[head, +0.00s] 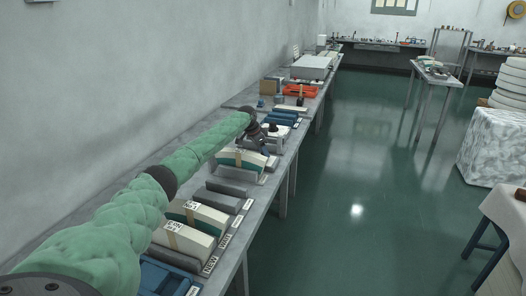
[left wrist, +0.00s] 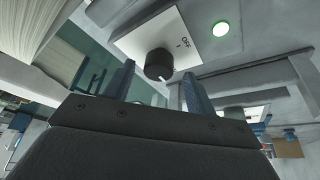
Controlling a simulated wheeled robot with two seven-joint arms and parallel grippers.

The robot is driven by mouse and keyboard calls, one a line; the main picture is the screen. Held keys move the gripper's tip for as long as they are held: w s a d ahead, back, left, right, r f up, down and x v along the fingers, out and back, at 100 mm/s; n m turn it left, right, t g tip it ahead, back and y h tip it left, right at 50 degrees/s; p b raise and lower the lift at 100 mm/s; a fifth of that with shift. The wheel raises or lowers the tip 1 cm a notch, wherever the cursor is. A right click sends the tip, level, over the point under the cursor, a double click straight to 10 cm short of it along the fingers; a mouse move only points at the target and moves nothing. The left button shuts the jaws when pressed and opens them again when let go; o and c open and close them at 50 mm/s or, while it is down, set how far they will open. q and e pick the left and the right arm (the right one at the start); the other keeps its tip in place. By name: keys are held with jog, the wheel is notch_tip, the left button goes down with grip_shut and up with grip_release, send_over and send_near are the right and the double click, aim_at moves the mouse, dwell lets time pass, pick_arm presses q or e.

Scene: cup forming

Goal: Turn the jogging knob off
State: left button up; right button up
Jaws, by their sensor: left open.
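The jogging knob (left wrist: 159,64) is a round black knob on a pale panel (left wrist: 150,30) marked OFF. A white mark shows on its edge nearest my gripper, away from the OFF print. A green lit lamp (left wrist: 220,28) is beside the panel. My left gripper (left wrist: 159,74) is open, with one blue-grey finger on each side of the knob in the picture; I cannot tell whether they touch it. In the head view, my left gripper (head: 262,137) is over the long bench by the wall, and the knob cannot be made out there. My right gripper is not in view.
The long grey bench (head: 240,215) holds stacks of cream and green sheets (head: 208,217), grey blocks (head: 222,197), blue trays (head: 165,278) and a red tray (head: 300,91) farther back. The green floor (head: 340,220) right of the bench is clear.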

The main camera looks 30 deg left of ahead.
pick_arm(q)
jog(key=shift+w+d+f, duration=0.1)
jog(key=shift+d+f, duration=0.1)
jog(key=shift+f, duration=0.35)
jog(key=c, duration=1)
